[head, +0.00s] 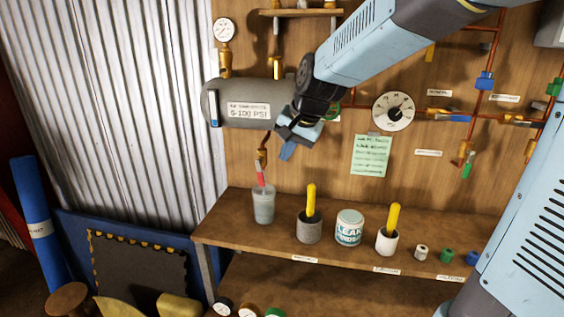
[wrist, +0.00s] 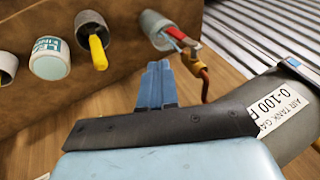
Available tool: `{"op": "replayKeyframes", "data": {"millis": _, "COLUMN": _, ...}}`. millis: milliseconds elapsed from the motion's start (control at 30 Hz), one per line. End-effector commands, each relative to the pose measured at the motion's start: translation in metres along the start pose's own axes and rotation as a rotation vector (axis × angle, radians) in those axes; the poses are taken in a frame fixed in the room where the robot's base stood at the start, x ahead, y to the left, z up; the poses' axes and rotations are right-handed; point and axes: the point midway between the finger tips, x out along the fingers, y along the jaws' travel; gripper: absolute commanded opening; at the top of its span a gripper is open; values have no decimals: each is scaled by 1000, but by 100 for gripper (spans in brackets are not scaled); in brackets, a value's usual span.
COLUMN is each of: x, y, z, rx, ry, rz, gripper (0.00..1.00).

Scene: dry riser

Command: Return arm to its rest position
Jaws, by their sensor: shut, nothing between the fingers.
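My arm reaches in from the upper right in the head view. My gripper (head: 286,151) hangs in front of the wooden panel, just below the right end of the grey air tank (head: 240,103). Its blue fingers are together and empty, and they point down toward the shelf. In the wrist view my gripper (wrist: 154,82) shows its closed fingers, with the tank (wrist: 292,118) at the right. I cannot tell the exact gap between my gripper and the tank.
On the wooden shelf (head: 225,228) stand a grey cup (head: 263,207) with a red-handled tool, two pots with yellow handles, a leak finder can (head: 349,229) and small coloured caps. A round gauge (head: 393,111), pipes and a green note (head: 371,156) are on the panel.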

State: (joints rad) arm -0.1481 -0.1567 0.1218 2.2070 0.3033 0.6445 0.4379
Motion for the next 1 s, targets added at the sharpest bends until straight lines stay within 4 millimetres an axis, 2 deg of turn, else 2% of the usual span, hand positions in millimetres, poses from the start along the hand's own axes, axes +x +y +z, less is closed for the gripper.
{"op": "replayKeyframes", "data": {"millis": 133, "x": -8, "y": 0, "z": 0, "rx": 0, "ry": 1, "rz": 0, "gripper": 0}}
{"op": "replayKeyframes", "data": {"millis": 567, "x": -12, "y": 3, "z": 1, "rx": -7, "ry": 4, "rz": 3, "gripper": 0}}
{"op": "replayKeyframes", "data": {"millis": 733, "x": -37, "y": 26, "z": 9, "rx": -62, "ry": 32, "rz": 26, "gripper": 0}}
{"op": "replayKeyframes", "data": {"millis": 1000, "x": -91, "y": 89, "z": 41, "rx": -211, "ry": 88, "rz": 104, "gripper": 0}}
